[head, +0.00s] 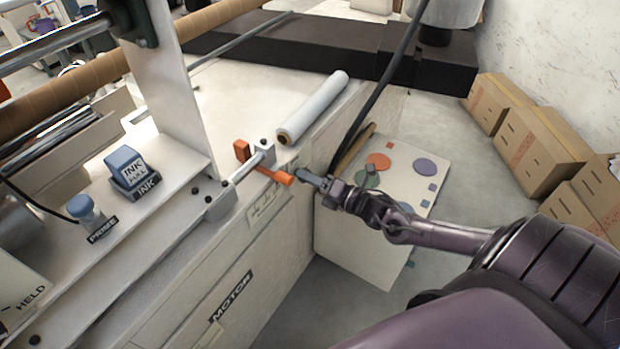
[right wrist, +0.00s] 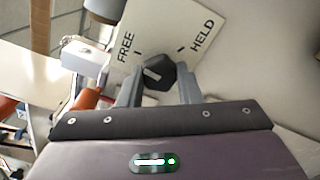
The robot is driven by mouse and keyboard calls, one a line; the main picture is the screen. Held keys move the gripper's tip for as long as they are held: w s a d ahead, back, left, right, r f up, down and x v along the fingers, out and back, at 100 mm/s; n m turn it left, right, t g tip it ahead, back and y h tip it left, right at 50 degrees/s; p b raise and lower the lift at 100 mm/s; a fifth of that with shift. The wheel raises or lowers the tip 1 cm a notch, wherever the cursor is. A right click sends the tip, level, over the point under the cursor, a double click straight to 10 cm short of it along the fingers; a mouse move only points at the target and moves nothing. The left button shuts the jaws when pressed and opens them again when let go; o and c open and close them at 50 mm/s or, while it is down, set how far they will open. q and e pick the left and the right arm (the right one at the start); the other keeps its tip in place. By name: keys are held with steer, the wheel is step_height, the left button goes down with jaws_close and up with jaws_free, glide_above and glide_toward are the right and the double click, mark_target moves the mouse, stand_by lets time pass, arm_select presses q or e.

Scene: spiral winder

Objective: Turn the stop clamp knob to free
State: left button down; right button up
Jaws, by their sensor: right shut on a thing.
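The stop clamp knob (right wrist: 157,74) is a dark faceted knob with a short white mark on its left part in the right wrist view. It sits between the fingers of my right gripper (right wrist: 158,88), which is shut on it. A pale plate (right wrist: 170,30) behind the knob reads FREE at left and HELD at right, each with a short tick. In the head view my right gripper (head: 304,176) is at the machine's front side, by the end of an orange bar (head: 270,169). The knob cannot be made out there. My left gripper is not in view.
A white roll (head: 312,108) lies on the machine top behind the orange bar. A pale panel with coloured shapes (head: 370,205) is below my right arm. Cardboard boxes (head: 540,150) stand along the wall.

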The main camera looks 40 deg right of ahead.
steer(key=shift+f+n, duration=0.1)
steer(key=shift+n, duration=0.4)
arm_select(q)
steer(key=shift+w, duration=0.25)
arm_select(e)
steer(key=o, duration=1)
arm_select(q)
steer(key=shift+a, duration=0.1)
arm_select(e)
steer(key=shift+s, duration=0.1)
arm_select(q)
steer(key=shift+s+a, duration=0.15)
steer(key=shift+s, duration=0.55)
arm_select(e)
steer(key=v, duration=0.7)
steer(key=shift+s+d, duration=0.2)
steer(key=shift+s, duration=0.1)
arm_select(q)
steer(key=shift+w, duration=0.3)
